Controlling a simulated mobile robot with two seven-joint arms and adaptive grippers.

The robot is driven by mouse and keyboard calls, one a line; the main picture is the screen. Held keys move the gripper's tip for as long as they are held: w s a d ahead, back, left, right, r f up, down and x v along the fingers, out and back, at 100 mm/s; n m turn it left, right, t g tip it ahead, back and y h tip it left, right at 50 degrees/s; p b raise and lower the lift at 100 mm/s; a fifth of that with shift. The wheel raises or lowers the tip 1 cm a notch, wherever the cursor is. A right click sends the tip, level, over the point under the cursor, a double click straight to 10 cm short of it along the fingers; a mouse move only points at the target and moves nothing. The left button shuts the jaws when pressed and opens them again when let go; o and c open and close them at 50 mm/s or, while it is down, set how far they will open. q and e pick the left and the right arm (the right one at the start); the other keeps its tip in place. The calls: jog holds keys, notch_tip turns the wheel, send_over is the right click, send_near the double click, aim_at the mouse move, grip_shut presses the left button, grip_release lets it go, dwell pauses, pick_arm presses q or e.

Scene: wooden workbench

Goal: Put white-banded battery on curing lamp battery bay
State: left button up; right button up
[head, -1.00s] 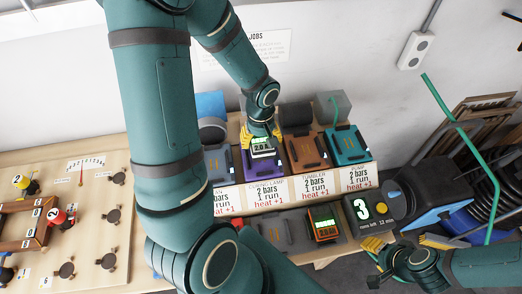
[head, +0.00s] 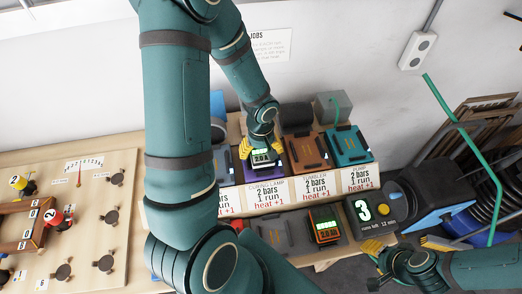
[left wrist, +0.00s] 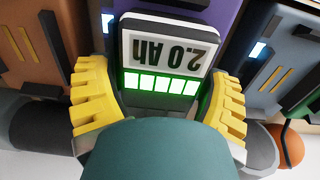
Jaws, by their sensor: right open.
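The white-banded battery (head: 263,157) has a white frame around a "2.0 Ah" label and a row of lit green bars. My left gripper (head: 262,149) reaches down over it, with a yellow finger on each side. In the left wrist view the battery (left wrist: 165,55) sits between the fingers, which appear to press on its sides. The purple curing lamp bay (head: 266,172) lies directly under the battery. Whether the battery is fully seated there is hidden. My right gripper (head: 405,246) is open and empty at the lower right.
Brown (head: 308,151) and teal (head: 348,145) bays stand to the right of the curing lamp, a grey-blue one to the left. In front, an orange battery (head: 325,225) with a lit display stands near a box showing "3" (head: 364,210). A wooden board with knobs (head: 113,215) is at left.

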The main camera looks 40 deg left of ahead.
pick_arm(q)
jog(key=shift+o, duration=0.7)
jog(key=shift+r, duration=0.1)
jog(key=shift+r, duration=0.15)
notch_tip(320, 180, up, 12)
jog(key=p, duration=0.2)
jog(key=shift+s, duration=0.1)
